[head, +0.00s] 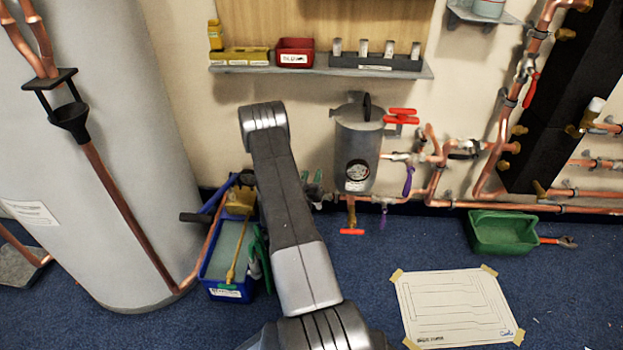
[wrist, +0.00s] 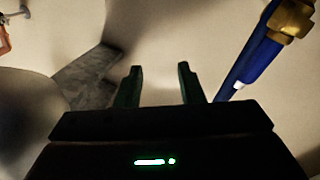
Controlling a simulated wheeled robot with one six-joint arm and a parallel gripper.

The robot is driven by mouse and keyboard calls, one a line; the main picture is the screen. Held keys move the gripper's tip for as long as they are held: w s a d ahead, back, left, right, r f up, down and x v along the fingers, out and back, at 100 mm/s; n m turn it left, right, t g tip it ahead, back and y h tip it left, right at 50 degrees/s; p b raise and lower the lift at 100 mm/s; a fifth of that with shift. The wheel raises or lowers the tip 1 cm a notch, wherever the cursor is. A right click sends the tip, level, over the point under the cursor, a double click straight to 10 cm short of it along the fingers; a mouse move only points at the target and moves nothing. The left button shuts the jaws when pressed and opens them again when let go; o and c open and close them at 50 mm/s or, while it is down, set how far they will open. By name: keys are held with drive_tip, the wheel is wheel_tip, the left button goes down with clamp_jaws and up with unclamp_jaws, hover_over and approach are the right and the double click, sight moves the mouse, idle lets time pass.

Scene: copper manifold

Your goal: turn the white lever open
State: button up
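My gripper (wrist: 160,88) is open and empty in the wrist view, with its two dark green fingers apart and pale wall or floor between them. In the head view my arm reaches away from the bottom middle, and the gripper itself is mostly hidden. No clear white lever shows. A small white-topped part (head: 597,104) stands on a brass fitting at the far right of the head view; I cannot tell whether it is a lever. My gripper is well to the left of it. No white lever shows in the wrist view.
Copper pipes (head: 440,160) carry red levers (head: 402,116) and a purple lever (head: 408,181). A grey canister (head: 357,150), blue toolbox (head: 222,292), green tray (head: 502,233) and shelf (head: 300,70) surround the arm. A blue bar (wrist: 250,58) is close right of the fingers. Front-right floor holds a taped sheet (head: 455,305).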

drive_tip(key=shift+f, duration=0.1)
drive_tip(key=c, duration=0.4)
drive_tip(key=shift+s+d+f+m, duration=0.15)
drive_tip(key=shift+s+f+m, duration=0.05)
drive_tip(key=shift+s+m, duration=0.1)
clamp_jaws()
drive_tip(key=s+d+f+m+y, duration=0.1)
drive_tip(key=s+d+f+m, duration=0.4)
drive_tip(key=s+f+m, duration=0.8)
drive_tip(key=w+a+r+m+b, duration=0.3)
drive_tip(key=w+b, duration=0.1)
drive_tip(key=w, duration=0.7)
drive_tip(key=shift+w, duration=0.25)
